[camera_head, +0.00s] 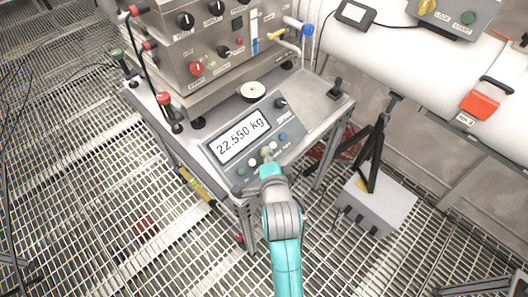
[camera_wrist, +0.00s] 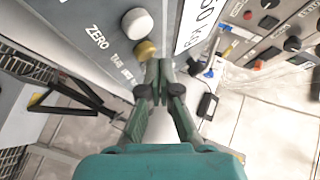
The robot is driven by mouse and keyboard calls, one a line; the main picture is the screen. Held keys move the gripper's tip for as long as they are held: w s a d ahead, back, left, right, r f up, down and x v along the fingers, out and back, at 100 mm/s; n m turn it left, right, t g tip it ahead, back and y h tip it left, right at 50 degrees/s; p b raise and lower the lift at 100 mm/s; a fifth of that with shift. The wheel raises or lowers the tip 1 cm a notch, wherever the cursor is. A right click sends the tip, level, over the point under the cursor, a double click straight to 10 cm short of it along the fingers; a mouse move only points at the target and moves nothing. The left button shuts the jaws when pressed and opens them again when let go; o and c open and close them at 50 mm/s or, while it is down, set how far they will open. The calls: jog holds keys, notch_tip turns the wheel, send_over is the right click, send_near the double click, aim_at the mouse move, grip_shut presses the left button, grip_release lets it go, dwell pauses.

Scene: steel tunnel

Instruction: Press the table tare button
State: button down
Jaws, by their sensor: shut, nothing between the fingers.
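The table's sloped control panel (camera_head: 226,160) has a display (camera_head: 240,137) reading 22.550 kg and a row of small round buttons below it. In the wrist view a white button (camera_wrist: 137,23) is beside the label ZERO. A dull yellow button (camera_wrist: 145,50) sits next to it, by a label that seems to read TARE. My gripper (camera_wrist: 158,66) is shut and empty, its fingertips close beside the yellow button. I cannot tell if they touch it. In the head view my gripper (camera_head: 267,158) is over the button row and hides part of it.
A steel control box (camera_head: 196,70) with knobs stands on the table behind the panel. A round cream dish (camera_head: 253,91) sits behind the display. To the right are a black tripod (camera_head: 377,150), a grey box (camera_head: 376,208) and a white pipe (camera_head: 400,60). Grating floor is open at left.

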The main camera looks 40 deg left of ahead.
jog(key=shift+a+f, duration=0.1)
jog(key=shift+f, duration=0.05)
jog(key=shift+a+f, duration=0.15)
jog(key=shift+f, duration=0.05)
dwell(0.3)
jog(key=shift+r, duration=0.1)
jog(key=shift+d+r, duration=0.25)
dwell(0.3)
jog(key=d+r, duration=0.3)
jog(key=r, duration=0.2)
jog(key=shift+s+d, duration=0.15)
jog(key=shift+d, duration=0.05)
dwell(0.4)
jog(key=shift+d+f, duration=0.1)
dwell(0.7)
